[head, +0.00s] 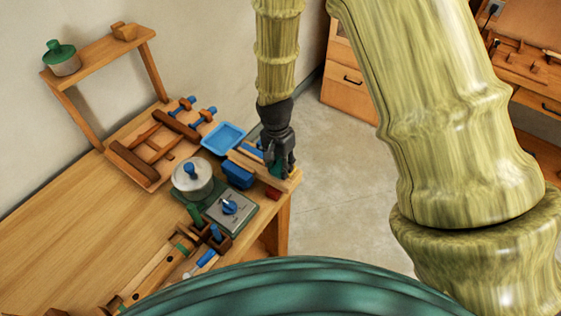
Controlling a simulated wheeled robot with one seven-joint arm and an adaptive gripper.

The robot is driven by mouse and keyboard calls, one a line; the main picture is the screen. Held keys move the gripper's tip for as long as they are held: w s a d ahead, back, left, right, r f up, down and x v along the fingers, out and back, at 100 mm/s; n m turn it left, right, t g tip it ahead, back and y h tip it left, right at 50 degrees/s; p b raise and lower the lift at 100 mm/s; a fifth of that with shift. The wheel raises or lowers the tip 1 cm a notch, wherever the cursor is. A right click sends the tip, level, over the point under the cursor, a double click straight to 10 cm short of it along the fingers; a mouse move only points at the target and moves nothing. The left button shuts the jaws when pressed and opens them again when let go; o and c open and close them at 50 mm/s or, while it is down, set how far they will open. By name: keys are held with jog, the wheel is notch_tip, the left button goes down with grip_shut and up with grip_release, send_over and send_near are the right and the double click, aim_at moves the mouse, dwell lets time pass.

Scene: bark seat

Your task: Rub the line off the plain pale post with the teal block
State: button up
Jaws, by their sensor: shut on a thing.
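My gripper (280,168) is dark grey and points down over the right corner of the wooden workbench. It is shut on the teal block (277,169), of which only a small part shows between and beside the fingers. Below and beside it is a pale wooden piece (287,184) at the bench's right edge. I cannot tell whether the teal block touches it. I cannot make out which part is the plain pale post, and no line on it shows; my gripper hides part of that spot.
Close to my gripper are a blue block (237,175), a red block (273,194) and a blue tray (224,136). The bench's left side (60,235) is clear.

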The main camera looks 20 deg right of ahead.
aim_at(274, 172)
jog(key=shift+f+b, duration=0.3)
jog(key=shift+f, duration=0.45)
dwell(0.8)
jog(key=shift+s+a, duration=0.1)
jog(key=shift+s+a+r+p, duration=0.1)
jog(key=shift+s+a+p, duration=0.35)
jog(key=shift+s+a, duration=0.55)
jog(key=shift+w+d, duration=1)
jog(key=shift+d, duration=0.1)
jog(key=shift+s+a+p, duration=0.55)
jog(key=shift+s+a, duration=0.35)
jog(key=shift+a, duration=0.3)
jog(key=shift+w+d+f, duration=0.2)
jog(key=shift+w+d, duration=0.75)
jog(key=shift+d, duration=0.25)
jog(key=shift+r, duration=0.15)
jog(key=shift+w+a+r+p, duration=0.1)
jog(key=shift+w+r+p, duration=0.05)
jog(key=shift+r+p, duration=2.45)
jog(key=shift+r+b, duration=0.25)
jog(key=shift+b, duration=0.1)
